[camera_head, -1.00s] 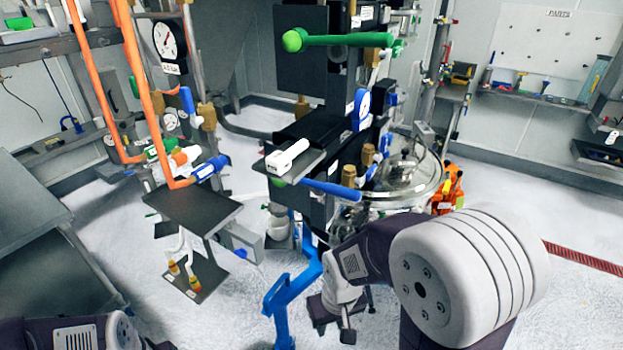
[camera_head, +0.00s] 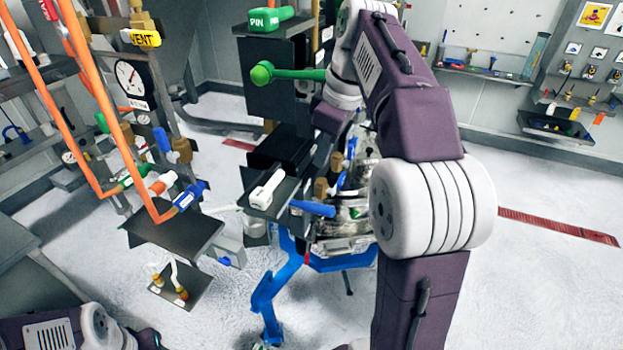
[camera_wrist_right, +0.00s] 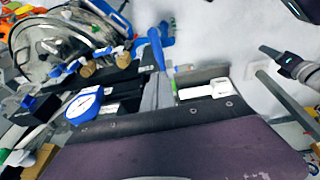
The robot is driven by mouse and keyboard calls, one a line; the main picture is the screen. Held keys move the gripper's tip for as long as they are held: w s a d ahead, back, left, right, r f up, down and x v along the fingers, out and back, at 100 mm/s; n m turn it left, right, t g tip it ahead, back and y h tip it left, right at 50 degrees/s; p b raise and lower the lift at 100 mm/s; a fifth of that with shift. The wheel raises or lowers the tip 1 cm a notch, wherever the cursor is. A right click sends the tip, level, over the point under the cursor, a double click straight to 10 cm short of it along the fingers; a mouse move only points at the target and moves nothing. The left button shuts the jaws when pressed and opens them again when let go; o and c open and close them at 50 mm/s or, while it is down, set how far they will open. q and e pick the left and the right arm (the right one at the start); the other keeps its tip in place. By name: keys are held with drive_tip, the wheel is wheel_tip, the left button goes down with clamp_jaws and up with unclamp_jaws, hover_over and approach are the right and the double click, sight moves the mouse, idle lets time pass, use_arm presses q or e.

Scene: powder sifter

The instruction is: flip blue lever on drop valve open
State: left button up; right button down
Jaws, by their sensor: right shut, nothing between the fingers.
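A blue lever (camera_head: 312,208) sticks out to the right below the white-handled bar in the head view, low on the central stand. It lies nearly level. A blue lever also shows upright in the right wrist view (camera_wrist_right: 157,48). I cannot read a label that names the drop valve. My right gripper (camera_head: 329,119) hangs in front of the stand, above this lever and apart from it. It is shut and empty; its fingertips are hard to make out.
A green-knobbed bar (camera_head: 290,74) reaches across the stand close to my right wrist. A white handle (camera_head: 267,189) lies on a dark plate beside the blue lever. Orange pipes, a gauge (camera_head: 131,77) and another blue lever (camera_head: 162,139) stand at left.

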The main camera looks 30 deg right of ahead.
drive_tip(key=b, duration=0.1)
hover_over(314, 206)
drive_tip(key=s, duration=0.1)
wheel_tip(314, 206, down, 6)
drive_tip(key=f, duration=0.6)
drive_tip(key=shift+d, duration=0.2)
drive_tip(key=shift+w+d+f, duration=0.1)
drive_tip(key=shift+w+f, duration=0.1)
drive_tip(key=shift+f, duration=0.15)
use_arm(q)
drive_tip(key=shift+s, duration=0.4)
use_arm(e)
drive_tip(key=shift+s, duration=0.1)
use_arm(q)
drive_tip(key=shift+s+f, duration=0.1)
